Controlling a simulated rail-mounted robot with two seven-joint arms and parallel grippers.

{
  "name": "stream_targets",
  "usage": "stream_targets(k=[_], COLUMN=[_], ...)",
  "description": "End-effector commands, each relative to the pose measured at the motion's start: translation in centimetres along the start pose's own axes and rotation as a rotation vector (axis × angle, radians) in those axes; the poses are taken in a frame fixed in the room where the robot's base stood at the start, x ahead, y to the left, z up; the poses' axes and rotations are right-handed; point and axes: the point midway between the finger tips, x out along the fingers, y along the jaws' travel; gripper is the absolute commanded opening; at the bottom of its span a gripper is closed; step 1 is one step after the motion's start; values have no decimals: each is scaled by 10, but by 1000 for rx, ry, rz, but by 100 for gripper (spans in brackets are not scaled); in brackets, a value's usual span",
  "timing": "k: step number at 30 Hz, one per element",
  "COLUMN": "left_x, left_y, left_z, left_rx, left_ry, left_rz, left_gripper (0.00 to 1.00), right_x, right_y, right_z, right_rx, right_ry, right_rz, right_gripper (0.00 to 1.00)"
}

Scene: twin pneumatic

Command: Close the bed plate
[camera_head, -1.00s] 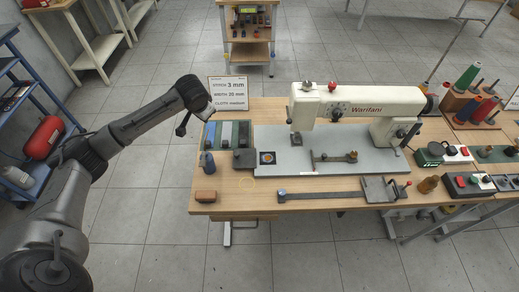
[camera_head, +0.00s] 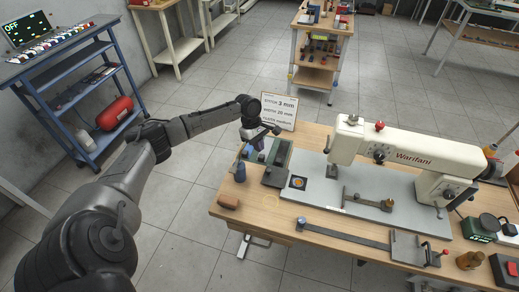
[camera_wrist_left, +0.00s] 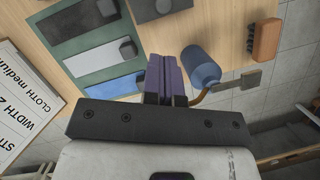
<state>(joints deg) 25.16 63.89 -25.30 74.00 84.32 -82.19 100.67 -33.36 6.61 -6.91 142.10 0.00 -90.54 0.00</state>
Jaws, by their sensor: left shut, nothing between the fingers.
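The white sewing machine (camera_head: 405,150) stands on a grey bed (camera_head: 350,192) on the wooden table. Near the bed's left end is a dark blue square opening with an orange round part (camera_head: 298,183). A dark grey plate with a small knob (camera_head: 273,177), which looks like the bed plate, lies just left of it, apart from the opening. Its edge shows at the top of the left wrist view (camera_wrist_left: 160,8). My left gripper (camera_wrist_left: 165,78) is shut and empty, above the table's left end by the cloth swatches (camera_wrist_left: 87,52). My right gripper is out of view.
A blue bottle (camera_wrist_left: 201,65) is close beside my left fingers. An orange-brown block (camera_head: 229,201) lies at the table's left edge. A sign card (camera_head: 279,110) stands behind the swatches. A long metal bar (camera_head: 343,235) lies in front of the bed.

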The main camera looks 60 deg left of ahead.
Motion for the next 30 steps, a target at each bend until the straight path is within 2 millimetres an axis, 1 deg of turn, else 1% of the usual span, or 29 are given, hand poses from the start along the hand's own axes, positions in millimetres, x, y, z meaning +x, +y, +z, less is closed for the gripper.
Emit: stream_targets(k=[1, 6, 13, 19, 30], left_x=[11, 39, 67, 78, 80], left_y=[0, 0, 0, 0, 0], left_z=[0, 0, 0, 0, 0], left_rx=[1, 2, 3, 3, 4], left_ry=[-1, 0, 0, 1, 2], left_rz=[-2, -2, -1, 0, 0], left_gripper=[0, 0, 0, 0, 0], right_x=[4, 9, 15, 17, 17], right_y=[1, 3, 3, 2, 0], right_z=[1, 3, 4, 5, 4], right_rx=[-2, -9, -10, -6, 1], right_ry=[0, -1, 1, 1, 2], right_rz=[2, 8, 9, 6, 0], right_gripper=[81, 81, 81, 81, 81])
